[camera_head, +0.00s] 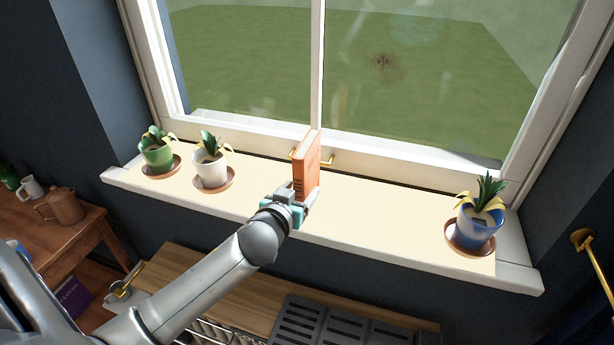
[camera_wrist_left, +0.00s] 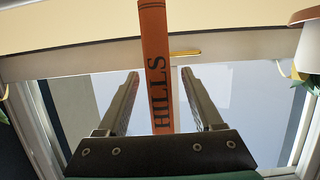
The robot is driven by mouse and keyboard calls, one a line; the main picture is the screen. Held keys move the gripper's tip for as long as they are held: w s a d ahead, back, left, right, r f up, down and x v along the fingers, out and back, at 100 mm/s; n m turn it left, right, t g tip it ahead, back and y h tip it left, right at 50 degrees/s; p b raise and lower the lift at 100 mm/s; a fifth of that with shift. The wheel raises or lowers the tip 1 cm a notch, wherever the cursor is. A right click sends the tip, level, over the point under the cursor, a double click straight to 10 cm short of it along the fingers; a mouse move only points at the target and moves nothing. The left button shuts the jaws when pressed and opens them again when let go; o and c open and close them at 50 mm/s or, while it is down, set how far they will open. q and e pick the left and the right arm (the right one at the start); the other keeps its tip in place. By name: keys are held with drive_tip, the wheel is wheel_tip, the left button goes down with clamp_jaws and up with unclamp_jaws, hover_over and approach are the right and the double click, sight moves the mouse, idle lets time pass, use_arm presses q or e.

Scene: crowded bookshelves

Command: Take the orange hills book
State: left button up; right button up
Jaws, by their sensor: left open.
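The orange book (camera_head: 307,163) stands upright on the cream windowsill (camera_head: 385,222) against the window, near the middle. Its spine (camera_wrist_left: 155,65) reads HILLS in the left wrist view. My left gripper (camera_head: 300,197) is at the near end of the book. In the left wrist view the two fingers of the left gripper (camera_wrist_left: 160,78) are apart, one on each side of the spine, with a gap on both sides. My right gripper does not show.
A green pot (camera_head: 157,158) and a white pot (camera_head: 211,172) with plants stand left of the book. A blue and white pot (camera_head: 477,228) stands at the sill's right end. The sill beside the book is clear. A wooden shelf top (camera_head: 190,272) lies below.

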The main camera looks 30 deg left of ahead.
use_arm(q)
drive_tip(key=shift+b+x, duration=0.3)
drive_tip(key=shift+x, duration=2.25)
drive_tip(key=shift+r, duration=0.15)
clamp_jaws()
